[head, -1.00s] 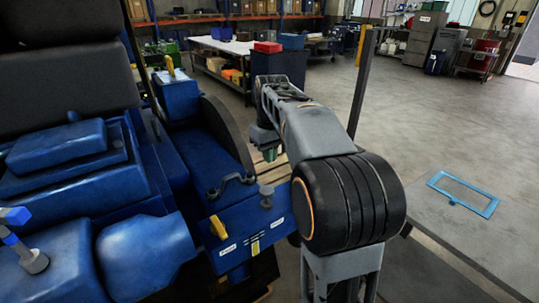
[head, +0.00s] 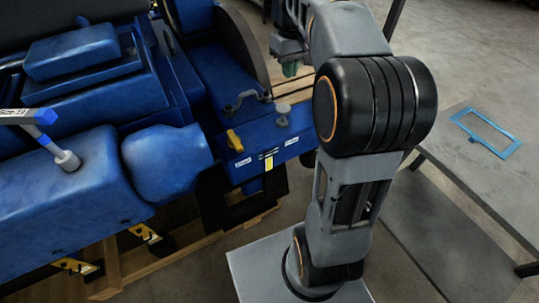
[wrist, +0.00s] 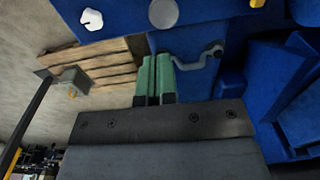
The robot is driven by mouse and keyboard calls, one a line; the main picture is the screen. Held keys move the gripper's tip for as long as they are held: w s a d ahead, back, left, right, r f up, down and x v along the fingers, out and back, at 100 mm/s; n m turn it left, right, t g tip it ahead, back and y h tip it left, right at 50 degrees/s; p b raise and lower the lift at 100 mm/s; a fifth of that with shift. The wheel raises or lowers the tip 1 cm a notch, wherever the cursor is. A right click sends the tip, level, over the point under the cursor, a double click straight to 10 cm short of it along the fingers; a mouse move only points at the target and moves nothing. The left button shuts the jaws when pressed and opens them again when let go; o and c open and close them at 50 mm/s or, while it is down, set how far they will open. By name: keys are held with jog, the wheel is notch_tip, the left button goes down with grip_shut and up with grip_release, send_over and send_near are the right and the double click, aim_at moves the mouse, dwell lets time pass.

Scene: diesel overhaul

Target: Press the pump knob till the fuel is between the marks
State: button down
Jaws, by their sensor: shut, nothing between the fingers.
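The pump knob (head: 283,110) is a grey round-topped knob on a short stem, standing up on the blue engine block (head: 225,120). In the wrist view the knob (wrist: 163,13) is a grey disc at the top edge. My gripper (head: 289,69) has green fingers, shut and empty, above and behind the knob and apart from it. In the wrist view the fingers (wrist: 156,74) lie side by side below the knob. A small yellow strip (head: 268,163), perhaps the fuel gauge, is on the block's front face; its level and marks are too small to read.
A yellow lever (head: 235,141) and a curved grey pipe (head: 247,98) sit beside the knob. A white hex piece (wrist: 92,19) shows in the wrist view. A blue frame (head: 486,132) lies on the grey table (head: 465,180) at right. Wooden slats show behind the block.

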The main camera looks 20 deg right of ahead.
aim_at(285, 108)
notch_tip(285, 108, up, 3)
jog(key=p, duration=0.2)
jog(key=shift+r+p, duration=0.1)
jog(key=shift+p, duration=0.2)
jog(key=f, duration=0.7)
jog(key=f+p, duration=0.1)
jog(key=f, duration=0.6)
jog(key=shift+w+a, duration=0.1)
jog(key=shift+a, duration=0.1)
notch_tip(285, 108, down, 4)
jog(key=shift+b, duration=1.25)
jog(key=shift+r, duration=0.15)
